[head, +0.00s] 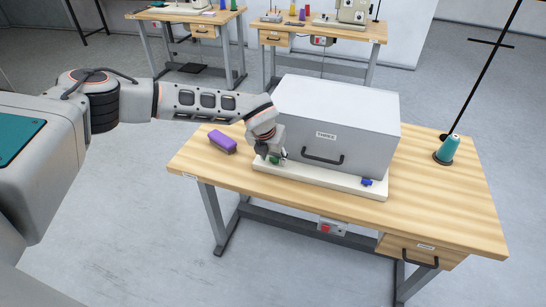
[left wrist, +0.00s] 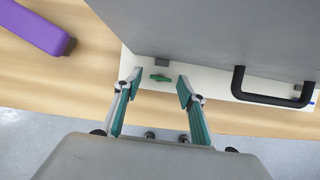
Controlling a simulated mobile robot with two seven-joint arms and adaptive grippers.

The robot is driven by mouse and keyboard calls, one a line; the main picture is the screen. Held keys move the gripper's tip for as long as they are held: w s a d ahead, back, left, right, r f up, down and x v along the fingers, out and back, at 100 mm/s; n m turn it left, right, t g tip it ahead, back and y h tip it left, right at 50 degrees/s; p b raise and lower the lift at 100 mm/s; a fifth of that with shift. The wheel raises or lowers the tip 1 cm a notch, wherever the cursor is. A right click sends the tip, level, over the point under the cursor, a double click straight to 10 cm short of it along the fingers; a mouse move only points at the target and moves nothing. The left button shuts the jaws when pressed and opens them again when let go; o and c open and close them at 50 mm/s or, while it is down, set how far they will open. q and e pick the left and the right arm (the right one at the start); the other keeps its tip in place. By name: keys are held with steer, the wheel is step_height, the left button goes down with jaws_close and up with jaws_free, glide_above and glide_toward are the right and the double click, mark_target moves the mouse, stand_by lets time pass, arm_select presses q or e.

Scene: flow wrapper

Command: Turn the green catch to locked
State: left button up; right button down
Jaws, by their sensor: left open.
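The green catch (left wrist: 160,77) sits on the white base plate (head: 340,185), at the front left corner of the grey cover (head: 345,120). In the left wrist view its bar lies roughly level across the picture. In the head view the catch (head: 274,160) shows small beside my gripper. My left gripper (left wrist: 157,84) is open, with one fingertip on each side of the catch; I see a gap on both sides and cannot tell its height above it. A blue catch (head: 367,182) sits at the front right of the base. My right gripper is not in view.
The cover's black handle (head: 323,159) is right of the gripper. A teal thread cone (head: 446,150) and stand are at right. A drawer (head: 415,250) hangs below.

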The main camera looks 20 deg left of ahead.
arm_select(q)
steer(key=c, duration=0.9)
steer(key=shift+c, duration=1)
steer(key=m, duration=0.2)
steer(key=m+h, duration=0.2)
steer(key=m, duration=0.1)
steer(key=shift+a+m+g, duration=0.3)
steer(key=shift+w+a+m+g+h+b, duration=0.1)
steer(key=shift+m+g+h+b, duration=0.3)
steer(key=shift+m, duration=0.7)
steer(key=shift+w+m+g+h+b, duration=0.1)
steer(key=shift+m+g+h+b, duration=0.3)
steer(key=shift+m, duration=0.7)
